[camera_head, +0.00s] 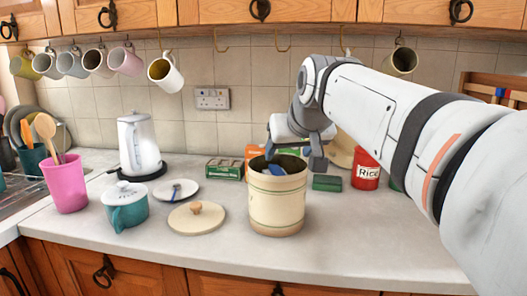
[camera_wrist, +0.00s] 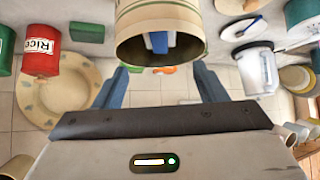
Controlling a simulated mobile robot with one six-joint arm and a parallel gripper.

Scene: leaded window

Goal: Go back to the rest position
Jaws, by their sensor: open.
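My gripper (camera_head: 296,150) is at the end of my white arm, just behind and above the cream canister (camera_head: 277,205). In the wrist view my gripper (camera_wrist: 160,72) has its two blue fingers spread wide with nothing between them. The canister (camera_wrist: 160,14) stands upright and uncovered on the worktop. A blue object (camera_head: 274,169) shows inside its mouth; the wrist view shows a blue and white object (camera_wrist: 158,42) there. A cream lid with a wooden knob (camera_head: 197,217) lies on the worktop left of the canister.
A white kettle (camera_head: 139,145), teal pot (camera_head: 126,207), saucer (camera_head: 177,192) and pink utensil cup (camera_head: 65,185) stand to the left. A red rice tin (camera_head: 366,169) and green box (camera_head: 327,183) are at the right. Mugs hang from hooks (camera_head: 166,73) above. The front right worktop is clear.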

